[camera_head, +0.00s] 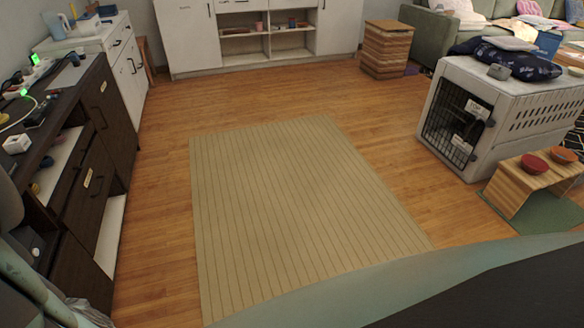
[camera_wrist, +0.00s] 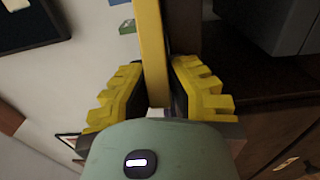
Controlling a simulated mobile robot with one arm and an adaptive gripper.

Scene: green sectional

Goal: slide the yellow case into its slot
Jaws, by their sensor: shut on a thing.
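In the wrist view, the yellow case (camera_wrist: 152,45) shows as a long, narrow yellow strip running from between my fingers to the top edge. My gripper (camera_wrist: 158,92) is shut on it, with one ridged yellow finger on each side. The far end of the case runs out of the picture. I cannot make out a slot in either view. In the head view, neither my gripper nor the yellow case can be made out.
The wrist view shows a dark panel (camera_wrist: 30,24) at upper left and a grey box (camera_wrist: 278,22) at upper right. The head view shows a dark cabinet (camera_head: 95,185) at left, a striped rug (camera_head: 290,205), and a pet crate (camera_head: 510,115) at right. The rug is clear.

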